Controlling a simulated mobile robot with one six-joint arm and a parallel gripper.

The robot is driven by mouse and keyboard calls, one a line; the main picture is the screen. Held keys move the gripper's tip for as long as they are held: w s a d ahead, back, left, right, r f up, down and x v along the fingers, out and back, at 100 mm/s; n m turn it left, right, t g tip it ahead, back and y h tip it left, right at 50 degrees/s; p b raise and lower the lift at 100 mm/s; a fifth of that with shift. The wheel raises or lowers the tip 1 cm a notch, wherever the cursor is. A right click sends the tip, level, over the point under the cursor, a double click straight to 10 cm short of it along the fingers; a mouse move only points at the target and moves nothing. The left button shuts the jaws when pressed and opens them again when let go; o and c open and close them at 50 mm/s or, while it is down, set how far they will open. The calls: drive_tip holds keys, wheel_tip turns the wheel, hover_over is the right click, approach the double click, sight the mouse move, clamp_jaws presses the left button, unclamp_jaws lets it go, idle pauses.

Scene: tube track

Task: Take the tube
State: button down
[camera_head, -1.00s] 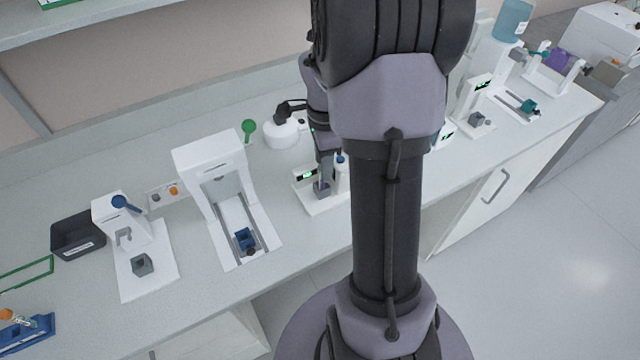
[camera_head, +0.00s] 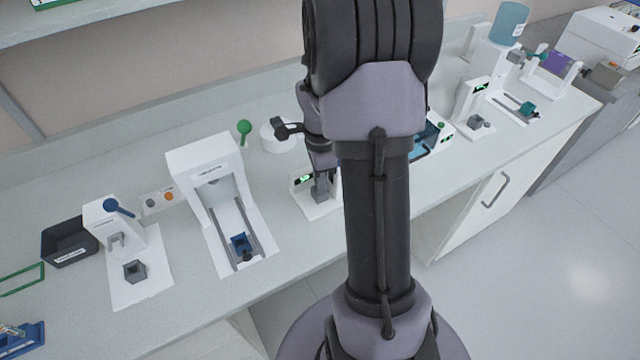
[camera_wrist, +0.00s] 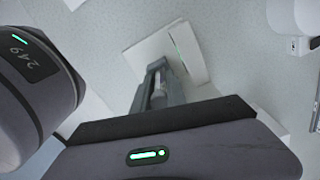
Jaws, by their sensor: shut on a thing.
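My gripper (camera_wrist: 157,84) shows in the wrist view with its grey fingers pointing down towards a small white station. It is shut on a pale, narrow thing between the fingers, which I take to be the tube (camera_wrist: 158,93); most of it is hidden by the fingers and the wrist. In the head view my arm hides the tube. There, my wrist is over the white station (camera_head: 318,209) with a green-lit display, just left of my arm. Whether the tube still touches the station I cannot tell.
A white frame with a railed bed (camera_head: 204,158) stands to the left on the bench. Further left are a smaller white press (camera_head: 100,212) and a black bin (camera_head: 68,240). Right of my arm are a blue device (camera_head: 424,142) and another display station (camera_head: 472,105).

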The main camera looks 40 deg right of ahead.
wheel_tip(320, 180, up, 4)
drive_tip(key=shift+p, duration=0.85)
drive_tip(key=s+a, duration=0.3)
drive_tip(key=s, duration=0.4)
drive_tip(key=s+a+r, duration=0.1)
drive_tip(key=s+a, duration=0.3)
drive_tip(key=s, duration=0.3)
drive_tip(key=shift+s+p, duration=0.25)
drive_tip(key=shift+p, duration=0.2)
drive_tip(key=shift+r, duration=0.1)
